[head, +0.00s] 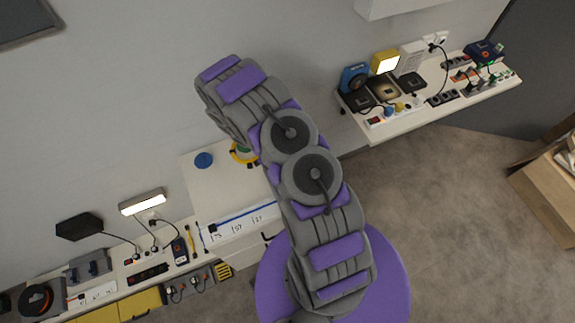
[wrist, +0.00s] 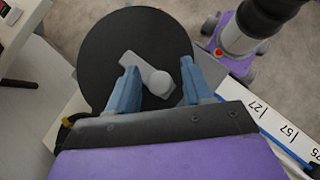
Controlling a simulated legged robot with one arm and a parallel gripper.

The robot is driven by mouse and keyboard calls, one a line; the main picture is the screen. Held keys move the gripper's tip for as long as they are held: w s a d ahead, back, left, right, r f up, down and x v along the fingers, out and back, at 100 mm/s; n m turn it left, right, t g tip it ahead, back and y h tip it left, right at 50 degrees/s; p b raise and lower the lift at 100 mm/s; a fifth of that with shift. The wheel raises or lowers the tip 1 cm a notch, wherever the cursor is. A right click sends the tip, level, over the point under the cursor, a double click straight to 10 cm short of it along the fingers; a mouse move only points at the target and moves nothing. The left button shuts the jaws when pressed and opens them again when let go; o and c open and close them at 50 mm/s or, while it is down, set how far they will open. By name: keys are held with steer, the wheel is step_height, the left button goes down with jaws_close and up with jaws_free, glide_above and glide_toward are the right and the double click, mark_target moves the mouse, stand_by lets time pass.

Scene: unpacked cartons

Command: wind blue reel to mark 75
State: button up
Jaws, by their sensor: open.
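In the wrist view a large black disc (wrist: 125,38) carries a light grey crank with a round knob (wrist: 160,83). My gripper (wrist: 161,85) is open, its two blue-grey fingers on either side of the knob; I cannot tell whether they touch it. A white scale strip (wrist: 269,126) marked 27, 57 and 75 runs beside the disc with a blue line along it. In the head view the strip (head: 240,228) lies on a white board, with a small black piece near 75. A blue round piece (head: 204,160) is on the board. No surface shows clearly as the blue reel.
A yellow ring (head: 241,152) is partly hidden by my arm. A shelf with devices and cables (head: 430,90) is at the upper right. A bench with a lamp (head: 142,202) and tools is at the lower left. Open carpet (head: 450,210) lies to the right, before a cardboard box (head: 548,190).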

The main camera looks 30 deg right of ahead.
steer(key=v, duration=1.7)
steer(key=shift+w, duration=0.25)
steer(key=shift+a, duration=0.1)
